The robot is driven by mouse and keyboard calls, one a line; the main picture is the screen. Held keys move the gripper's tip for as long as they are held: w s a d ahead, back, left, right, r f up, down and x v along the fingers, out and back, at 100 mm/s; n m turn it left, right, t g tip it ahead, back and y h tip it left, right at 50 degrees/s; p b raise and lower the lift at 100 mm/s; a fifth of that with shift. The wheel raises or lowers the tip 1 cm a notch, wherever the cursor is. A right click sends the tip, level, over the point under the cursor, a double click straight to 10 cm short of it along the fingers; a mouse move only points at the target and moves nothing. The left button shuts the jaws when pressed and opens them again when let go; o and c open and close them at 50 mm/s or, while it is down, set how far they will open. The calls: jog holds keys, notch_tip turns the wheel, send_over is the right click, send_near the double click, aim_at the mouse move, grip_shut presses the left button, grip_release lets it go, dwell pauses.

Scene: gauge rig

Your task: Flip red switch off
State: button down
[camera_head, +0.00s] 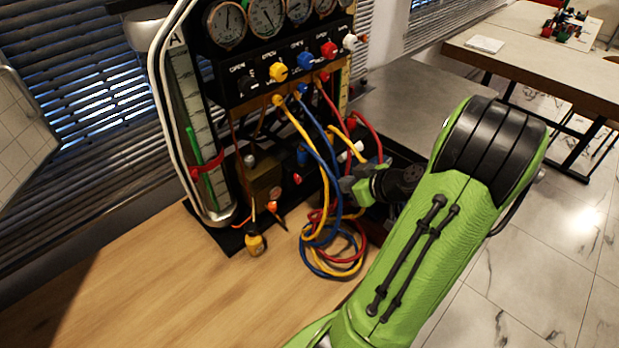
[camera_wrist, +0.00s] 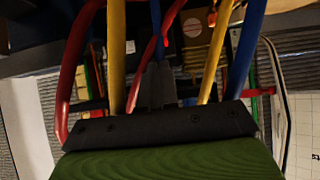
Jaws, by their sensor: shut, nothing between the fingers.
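The gauge rig (camera_head: 225,87) stands on the wooden bench, with a black valve panel and hoses. A small red part (camera_head: 297,178) shows low on the rig, left of my gripper; it may be the red switch, but it is too small to read its position. A small red part also shows in the wrist view (camera_wrist: 212,18); I cannot tell whether it is the same one. My gripper (camera_head: 347,186) is shut and empty, at the rig's lower right among the hoses. In the wrist view its dark fingers (camera_wrist: 158,85) point toward the rig between the hoses.
Yellow, blue and red hoses (camera_head: 327,250) hang and coil beside my gripper and cross close in front of the wrist camera. A yellow-handled tool (camera_head: 255,243) stands at the rig's front. The wooden bench (camera_head: 170,290) is clear at front left. Another table (camera_head: 545,50) stands at back right.

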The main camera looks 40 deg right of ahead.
aim_at(301, 182)
jog(key=x, duration=1.4)
jog(key=shift+w+b, duration=0.25)
jog(key=shift+b, duration=0.05)
jog(key=shift+w+d+f, duration=0.1)
jog(key=shift+f, duration=0.1)
